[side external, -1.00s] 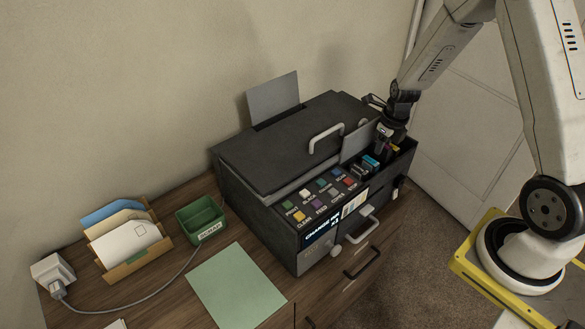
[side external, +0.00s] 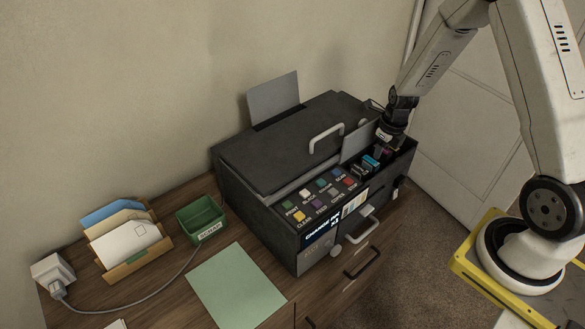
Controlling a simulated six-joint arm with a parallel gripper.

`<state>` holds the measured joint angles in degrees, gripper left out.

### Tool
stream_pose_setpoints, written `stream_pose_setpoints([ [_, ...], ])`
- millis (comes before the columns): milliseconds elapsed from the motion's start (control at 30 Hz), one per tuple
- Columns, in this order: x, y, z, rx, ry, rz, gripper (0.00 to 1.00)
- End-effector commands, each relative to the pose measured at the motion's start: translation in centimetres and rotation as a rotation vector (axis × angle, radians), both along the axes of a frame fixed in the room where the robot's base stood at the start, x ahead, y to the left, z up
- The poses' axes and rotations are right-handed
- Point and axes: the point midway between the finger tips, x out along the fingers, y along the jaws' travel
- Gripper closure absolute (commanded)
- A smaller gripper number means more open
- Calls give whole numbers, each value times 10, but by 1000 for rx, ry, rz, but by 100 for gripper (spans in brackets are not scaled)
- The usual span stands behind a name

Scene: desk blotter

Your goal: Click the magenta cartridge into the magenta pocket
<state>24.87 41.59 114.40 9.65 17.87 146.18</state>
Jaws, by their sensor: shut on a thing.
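My gripper (side external: 385,145) is at the right end of the printer's open cartridge bay (side external: 401,154), pointing down into it. It is shut on the magenta cartridge (side external: 385,154), of which only a small magenta patch shows below the jaws. A cartridge with a cyan top (side external: 370,162) sits in the bay just left of it. The magenta pocket itself is hidden by the gripper and the bay wall, so I cannot tell how deep the cartridge sits.
The black printer (side external: 270,150) has a closed lid with a grey handle (side external: 326,138). A raised grey flap (side external: 357,142) stands close to the left of my gripper. Coloured buttons (side external: 320,194) line the front panel. A green scrap bin (side external: 201,221) and letter holder (side external: 127,240) stand left.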

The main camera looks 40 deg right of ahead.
Motion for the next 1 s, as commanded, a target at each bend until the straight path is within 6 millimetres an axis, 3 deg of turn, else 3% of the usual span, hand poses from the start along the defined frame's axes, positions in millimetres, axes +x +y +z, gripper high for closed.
stream_pose_setpoints([
  [767,0,0,-14,0,0,1,100],
  [800,0,0,-13,0,0,1,56],
  [900,0,0,-14,1,1,0,28],
  [1000,-1,0,-14,1,2,0,28],
])
